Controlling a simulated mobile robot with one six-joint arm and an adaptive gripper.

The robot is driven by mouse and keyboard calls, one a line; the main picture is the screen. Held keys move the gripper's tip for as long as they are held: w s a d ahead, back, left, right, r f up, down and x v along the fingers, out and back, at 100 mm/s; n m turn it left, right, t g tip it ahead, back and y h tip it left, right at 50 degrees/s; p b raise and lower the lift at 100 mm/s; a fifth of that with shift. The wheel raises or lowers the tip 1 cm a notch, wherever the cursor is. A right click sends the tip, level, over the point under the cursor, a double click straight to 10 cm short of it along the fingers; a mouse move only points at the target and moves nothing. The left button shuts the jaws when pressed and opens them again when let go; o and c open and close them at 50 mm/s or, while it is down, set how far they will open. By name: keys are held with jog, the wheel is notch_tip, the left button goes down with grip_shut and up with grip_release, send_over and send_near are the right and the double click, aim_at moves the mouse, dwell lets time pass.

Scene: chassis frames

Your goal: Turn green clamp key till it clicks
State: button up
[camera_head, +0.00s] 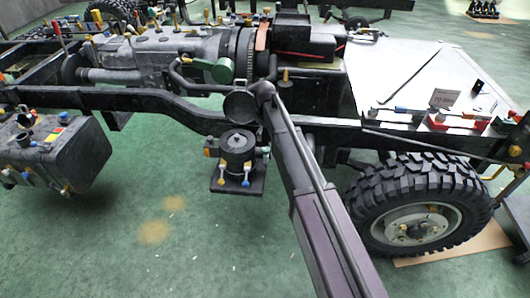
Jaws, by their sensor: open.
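A green rounded part (222,71) sits on the chassis beside the grey gearbox, at the end of a dark curved pipe. It is the clearest green part in view, but I cannot tell whether it is the clamp key. No other green key can be made out at this size. My arm (318,215) rises from the bottom right to a joint just right of and below the green part. A dark round part (240,105) lies beside that joint; I cannot tell whether it is mine. My gripper's fingers cannot be seen.
The black frame rail (150,101) runs across the view. A dark tank (55,155) hangs at left and a round unit (238,147) with blue-handled taps below the middle. A large tyre (420,210) and a pale deck (400,75) are at right. Green floor is clear at lower left.

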aim_at(265, 149)
jog(key=shift+f+b, duration=3.6)
jog(key=shift+f, duration=0.3)
jog(key=shift+c, duration=0.2)
grip_shut()
